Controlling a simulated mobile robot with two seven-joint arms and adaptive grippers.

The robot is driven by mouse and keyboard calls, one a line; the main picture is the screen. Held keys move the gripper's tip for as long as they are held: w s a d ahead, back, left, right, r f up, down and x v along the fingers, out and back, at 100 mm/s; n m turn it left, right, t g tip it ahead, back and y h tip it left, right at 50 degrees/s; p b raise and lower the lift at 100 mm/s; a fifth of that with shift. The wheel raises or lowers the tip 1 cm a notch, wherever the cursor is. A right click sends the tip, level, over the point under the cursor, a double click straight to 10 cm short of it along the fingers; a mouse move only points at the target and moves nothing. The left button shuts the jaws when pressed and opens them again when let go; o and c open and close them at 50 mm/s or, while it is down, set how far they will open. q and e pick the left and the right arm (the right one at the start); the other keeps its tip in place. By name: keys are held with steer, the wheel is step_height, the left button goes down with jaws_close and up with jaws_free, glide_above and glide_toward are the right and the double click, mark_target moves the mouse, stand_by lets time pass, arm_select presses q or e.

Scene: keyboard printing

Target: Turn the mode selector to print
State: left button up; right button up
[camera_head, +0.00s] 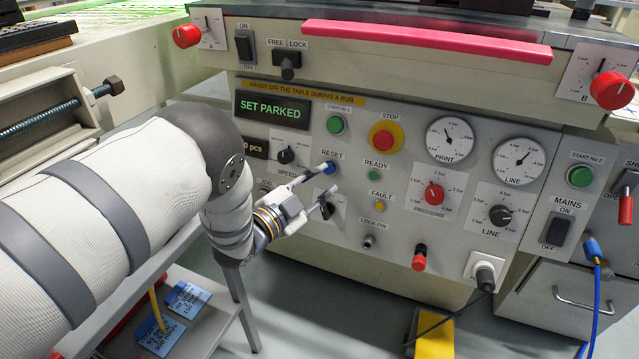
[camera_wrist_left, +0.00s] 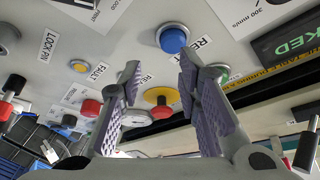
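The mode selector looks to be the black knob (camera_head: 327,210) on a white plate below the blue RESET button (camera_head: 328,167). My left gripper partly covers its plate. In the left wrist view, a plate (camera_wrist_left: 98,12) with the word PRINT is cut off at the top edge, with a dark knob part on it. My left gripper (camera_head: 329,180) is open and empty in front of the panel, its fingertips near the RESET button and above the knob. The wrist view shows the blue button (camera_wrist_left: 173,39) just beyond the parted fingertips (camera_wrist_left: 160,63). My right gripper is out of view.
The panel carries a speed knob (camera_head: 286,156), a red STOP button (camera_head: 383,140), a FAULT lamp (camera_head: 380,207), a lock pin (camera_head: 369,241) and a red pressure knob (camera_head: 433,194). A display (camera_head: 272,109) reads SET PARKED. A pink bar (camera_head: 425,41) runs above.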

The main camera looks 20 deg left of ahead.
arm_select(q)
steer(key=shift+r, duration=0.4)
steer(key=n+y, duration=0.8)
steer(key=n, duration=1.1)
glide_toward(324, 214)
steer(key=shift+t, duration=0.5)
steer(key=w+b, duration=0.1)
steer(key=w, duration=0.1)
steer(key=w+a+b, duration=0.1)
steer(key=w, duration=0.2)
steer(key=w+f+b, duration=0.1)
steer(key=w+b, duration=0.1)
steer(key=w, duration=0.1)
steer(key=shift+a, duration=0.15)
steer(key=shift+w+r+m, duration=0.15)
steer(key=shift+w+m, duration=0.15)
steer(key=shift+w, duration=0.1)
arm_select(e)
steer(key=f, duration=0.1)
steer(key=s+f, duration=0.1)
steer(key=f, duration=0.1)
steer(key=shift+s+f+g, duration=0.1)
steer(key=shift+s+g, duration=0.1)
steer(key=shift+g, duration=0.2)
